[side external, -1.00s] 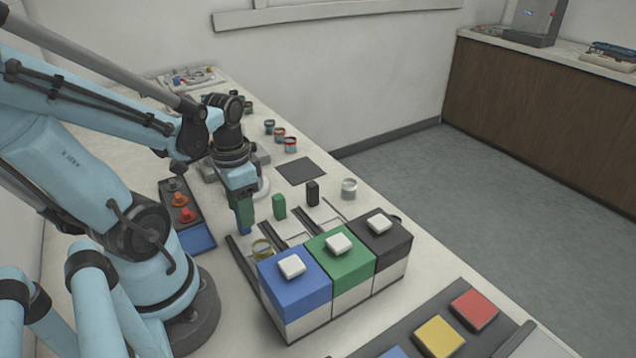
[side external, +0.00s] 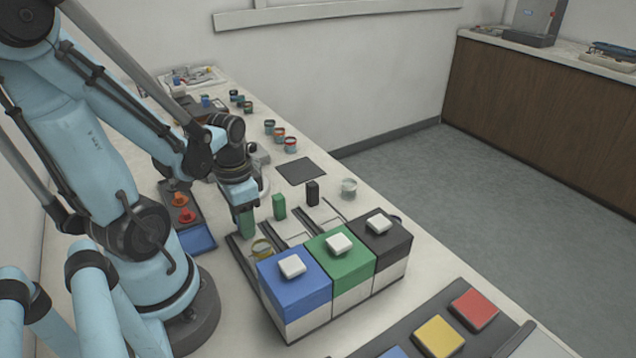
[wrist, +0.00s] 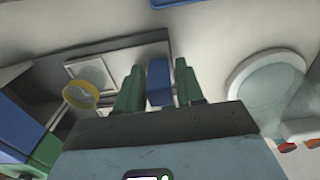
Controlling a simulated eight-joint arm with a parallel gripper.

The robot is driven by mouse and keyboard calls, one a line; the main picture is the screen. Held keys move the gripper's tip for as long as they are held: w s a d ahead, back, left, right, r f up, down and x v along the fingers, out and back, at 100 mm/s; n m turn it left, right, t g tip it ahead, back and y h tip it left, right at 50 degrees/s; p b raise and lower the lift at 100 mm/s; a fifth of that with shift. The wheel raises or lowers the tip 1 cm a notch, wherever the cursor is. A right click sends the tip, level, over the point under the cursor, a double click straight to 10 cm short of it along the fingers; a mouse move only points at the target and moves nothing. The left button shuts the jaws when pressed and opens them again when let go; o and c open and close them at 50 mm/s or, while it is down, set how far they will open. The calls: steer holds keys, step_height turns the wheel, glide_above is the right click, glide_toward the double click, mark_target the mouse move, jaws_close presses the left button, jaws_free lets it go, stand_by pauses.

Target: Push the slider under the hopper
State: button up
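My gripper (side external: 246,226) is low at the blue slider's handle, pointing down. In the wrist view, its green fingers (wrist: 160,85) stand on either side of the upright blue handle (wrist: 160,84). Whether they grip it or leave a small gap cannot be told. In the side view the fingers hide the handle. The green handle (side external: 279,206) and black handle (side external: 312,193) stand on the neighbouring tracks.
The green hopper (side external: 340,255) and black hopper (side external: 380,238) adjoin the blue one, each with a white top button. A pale round dish (wrist: 265,80) is close on the right in the wrist view.

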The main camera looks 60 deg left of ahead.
mark_target(259, 243)
jaws_close()
steer(key=shift+w+d, duration=0.1)
steer(key=shift+d, duration=3.9)
steer(key=shift+o, duration=1.4)
jaws_free()
steer(key=shift+r, duration=0.15)
step_height(259, 243, up, 12)
